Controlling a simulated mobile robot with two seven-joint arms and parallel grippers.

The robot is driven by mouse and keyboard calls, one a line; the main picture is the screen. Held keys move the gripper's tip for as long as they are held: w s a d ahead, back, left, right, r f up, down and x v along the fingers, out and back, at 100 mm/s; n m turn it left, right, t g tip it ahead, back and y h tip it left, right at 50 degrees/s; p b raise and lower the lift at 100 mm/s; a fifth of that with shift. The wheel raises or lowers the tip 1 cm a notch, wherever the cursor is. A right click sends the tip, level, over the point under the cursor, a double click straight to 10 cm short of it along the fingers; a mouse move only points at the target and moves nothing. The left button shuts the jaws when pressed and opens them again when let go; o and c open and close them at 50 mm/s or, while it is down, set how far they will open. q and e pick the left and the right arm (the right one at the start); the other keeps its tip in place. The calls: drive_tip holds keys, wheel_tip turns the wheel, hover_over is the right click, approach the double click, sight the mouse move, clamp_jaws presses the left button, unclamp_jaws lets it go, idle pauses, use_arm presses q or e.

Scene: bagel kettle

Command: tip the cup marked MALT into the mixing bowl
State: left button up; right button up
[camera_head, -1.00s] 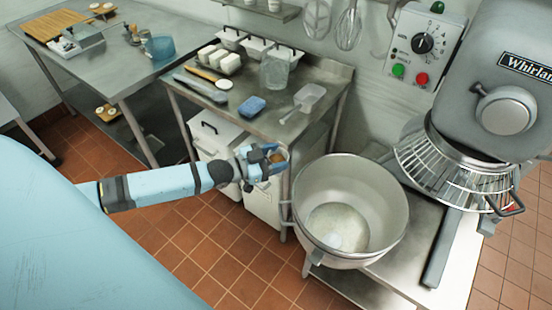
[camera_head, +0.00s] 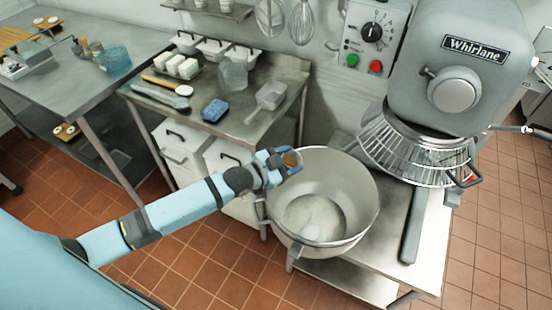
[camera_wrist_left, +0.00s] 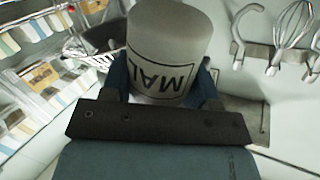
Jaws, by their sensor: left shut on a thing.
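My left gripper (camera_head: 282,163) is shut on the MALT cup (camera_head: 292,159), at the upper left rim of the mixing bowl in the head view. In the left wrist view the cup (camera_wrist_left: 168,40) is a pale grey cylinder between the fingers, with the letters "MAL" upside down and the rest hidden. The large metal mixing bowl (camera_head: 355,205) stands open, with pale material at its bottom. The cup overlaps the bowl's rim in the picture; I cannot tell its exact height above it. My right gripper is not in view.
The mixer (camera_head: 455,60) with its wire guard (camera_head: 415,155) stands right of the bowl. A steel table (camera_head: 190,115) behind holds a blue sponge (camera_head: 215,110), a scoop (camera_head: 268,97) and a clear jug (camera_head: 233,72). Whisks (camera_head: 301,22) hang on the wall.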

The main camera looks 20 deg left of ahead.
use_arm(q)
drive_tip(key=shift+w+d+r+m+g+y+p, duration=0.15)
drive_tip(key=shift+d+m+g+y+p, duration=0.15)
drive_tip(key=shift+m+p, duration=0.3)
drive_tip(key=shift+s+d+r+m+g+y+p, duration=0.15)
drive_tip(key=shift+m+y+p, duration=0.25)
drive_tip(key=shift+p, duration=0.25)
drive_tip(key=shift+d+f+m+y, duration=0.1)
drive_tip(key=shift+m+y, duration=0.4)
drive_tip(key=shift+m, duration=0.3)
drive_tip(key=m+y+p, duration=0.1)
drive_tip(key=p, duration=0.1)
drive_tip(key=m+y+p, duration=0.1)
drive_tip(key=p, duration=0.2)
drive_tip(key=shift+d+r+g, duration=0.2)
drive_tip(key=shift+d+g, duration=0.15)
drive_tip(key=shift+d, duration=0.05)
drive_tip(key=shift+d+f+m+y, duration=0.2)
drive_tip(key=shift+f+m+y, duration=0.1)
drive_tip(key=shift+m+y, duration=0.25)
drive_tip(key=shift+d+m+y, duration=0.2)
drive_tip(key=shift+m+y, duration=0.35)
drive_tip(key=shift+d+m+y+b, duration=0.25)
drive_tip(key=shift+m+y+b, duration=0.05)
drive_tip(key=shift+m+y, duration=0.2)
drive_tip(key=shift+d+m+y, duration=0.15)
drive_tip(key=shift+m+y, duration=0.45)
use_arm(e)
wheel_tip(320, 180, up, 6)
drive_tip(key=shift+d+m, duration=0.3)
